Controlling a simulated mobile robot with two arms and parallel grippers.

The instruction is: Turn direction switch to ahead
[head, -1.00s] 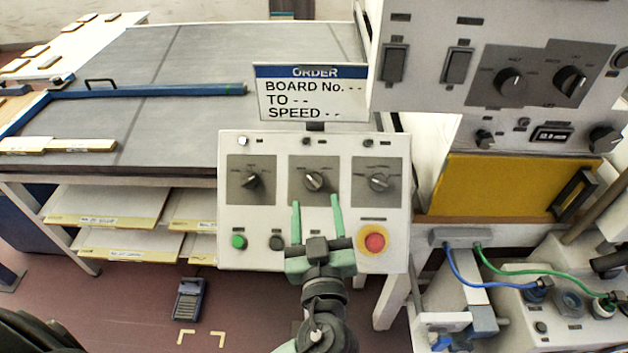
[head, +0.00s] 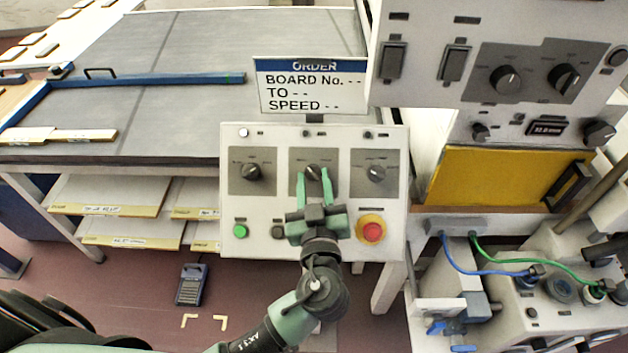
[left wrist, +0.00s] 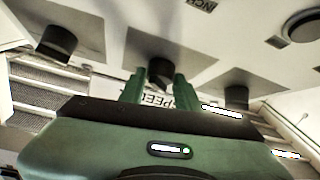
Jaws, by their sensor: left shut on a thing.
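A light control panel (head: 268,213) carries three rotary switches on grey plates. The left switch (head: 251,172) and right switch (head: 375,173) stand free. The middle switch (head: 312,171) is between the fingertips of my left gripper (head: 313,176), which is shut on it. In the left wrist view, the middle switch (left wrist: 160,71) also shows between the two green fingers. The switch labels are too small to read, so I cannot tell which one is the direction switch. The middle switch's pointer is partly hidden by the fingers. My right gripper is not in view.
A red emergency button (head: 371,231) and a green button (head: 240,231) sit low on the panel. An order sign (head: 311,88) stands behind it. A larger panel with knobs (head: 430,80) is at the upper right. A grey table (head: 200,65) lies behind.

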